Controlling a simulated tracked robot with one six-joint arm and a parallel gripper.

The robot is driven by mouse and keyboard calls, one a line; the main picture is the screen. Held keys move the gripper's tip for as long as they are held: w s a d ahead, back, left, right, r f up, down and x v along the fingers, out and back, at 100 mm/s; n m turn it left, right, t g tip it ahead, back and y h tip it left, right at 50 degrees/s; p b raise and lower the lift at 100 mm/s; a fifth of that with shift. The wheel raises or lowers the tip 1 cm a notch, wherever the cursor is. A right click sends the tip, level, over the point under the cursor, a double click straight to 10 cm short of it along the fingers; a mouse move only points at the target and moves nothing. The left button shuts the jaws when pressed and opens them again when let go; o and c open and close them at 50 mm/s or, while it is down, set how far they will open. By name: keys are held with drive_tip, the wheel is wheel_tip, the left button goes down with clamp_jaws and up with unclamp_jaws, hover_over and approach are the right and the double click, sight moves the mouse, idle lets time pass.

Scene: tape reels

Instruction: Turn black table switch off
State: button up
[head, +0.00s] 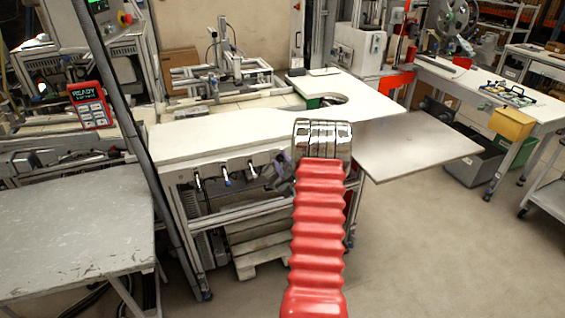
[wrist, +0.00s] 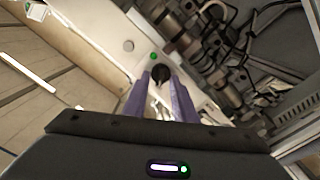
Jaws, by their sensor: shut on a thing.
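The black switch (wrist: 160,72) is a round dark knob on a pale panel in the wrist view. A lit green lamp (wrist: 154,56) sits just beyond it on the same panel. My gripper (wrist: 161,82) has two purple fingers, one on each side of the knob, and is shut on it. The knob's lower part is partly hidden between the fingers. In the head view my gripper (head: 284,166) is small, at the front of the white-topped table (head: 215,140), left of my red arm. The switch cannot be made out there.
Several handles (head: 226,175) hang along the table's front. A wooden pallet (head: 260,240) lies under it. A scratched grey table (head: 70,230) stands at left, and a grey panel (head: 415,145) juts out at right. Floor (head: 430,250) is clear at front right.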

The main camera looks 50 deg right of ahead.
drive_tip(key=shift+s+f, duration=0.15)
drive_tip(key=shift+f, duration=0.1)
drive_tip(key=o, duration=0.7)
drive_tip(key=shift+c, duration=0.2)
drive_tip(key=o, duration=0.4)
drive_tip(key=shift+r, duration=0.15)
drive_tip(key=shift+c, duration=0.2)
drive_tip(key=v, duration=1.3)
drive_tip(key=shift+s+a, duration=0.2)
drive_tip(key=shift+s, duration=0.05)
